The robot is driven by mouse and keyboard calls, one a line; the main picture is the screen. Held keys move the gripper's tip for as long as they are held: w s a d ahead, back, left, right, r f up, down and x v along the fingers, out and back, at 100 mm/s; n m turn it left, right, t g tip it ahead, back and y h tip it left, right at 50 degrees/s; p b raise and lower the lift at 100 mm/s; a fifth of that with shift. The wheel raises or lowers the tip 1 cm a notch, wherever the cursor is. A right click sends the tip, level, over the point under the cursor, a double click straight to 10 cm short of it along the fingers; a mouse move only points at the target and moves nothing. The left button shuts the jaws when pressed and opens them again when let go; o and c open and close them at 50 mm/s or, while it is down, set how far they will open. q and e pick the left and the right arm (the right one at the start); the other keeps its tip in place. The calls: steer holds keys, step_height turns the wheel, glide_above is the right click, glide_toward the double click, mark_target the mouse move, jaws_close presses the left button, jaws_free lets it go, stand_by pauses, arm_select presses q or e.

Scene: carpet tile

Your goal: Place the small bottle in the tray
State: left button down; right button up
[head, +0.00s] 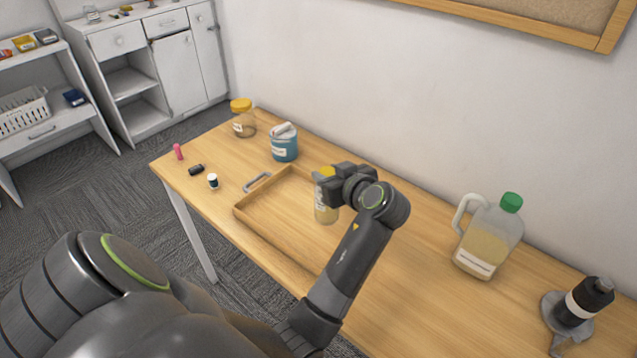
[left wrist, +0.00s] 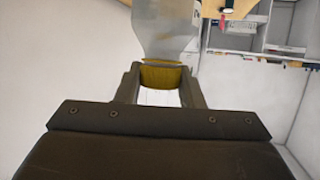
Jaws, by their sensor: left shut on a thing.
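The small bottle (head: 326,212) has a yellow cap and a pale label and hangs upright from my left gripper (head: 328,176). The gripper is shut on it near the cap. In the left wrist view the yellow cap (left wrist: 162,76) sits between the two fingers (left wrist: 160,85), with the clear body beyond it. The wooden tray (head: 262,228) lies on the table, and the bottle shows over its inside. I cannot tell whether the bottle's base touches the tray floor. My left arm hides the tray's right part. My right gripper is not in view.
A yellow-lidded jar (head: 243,120) and a blue tub (head: 284,146) stand behind the tray. A green-capped jug (head: 489,238) and a dark bottle (head: 584,303) stand at right.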

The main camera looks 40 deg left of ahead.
arm_select(q)
steer(key=shift+f, duration=0.9)
step_height(320, 180, down, 3)
steer(key=shift+w+f+p, duration=0.1)
steer(key=shift+f+p, duration=0.1)
steer(key=shift+p, duration=0.1)
steer(key=shift+f, duration=0.15)
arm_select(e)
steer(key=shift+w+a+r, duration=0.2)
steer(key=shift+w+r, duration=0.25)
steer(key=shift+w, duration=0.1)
arm_select(q)
steer(key=shift+f, duration=0.25)
steer(key=c, duration=1)
jaws_free()
steer(key=shift+r, duration=0.1)
steer(key=shift+o, duration=0.2)
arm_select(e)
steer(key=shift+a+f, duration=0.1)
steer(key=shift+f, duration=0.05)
arm_select(q)
steer(key=shift+r, duration=0.1)
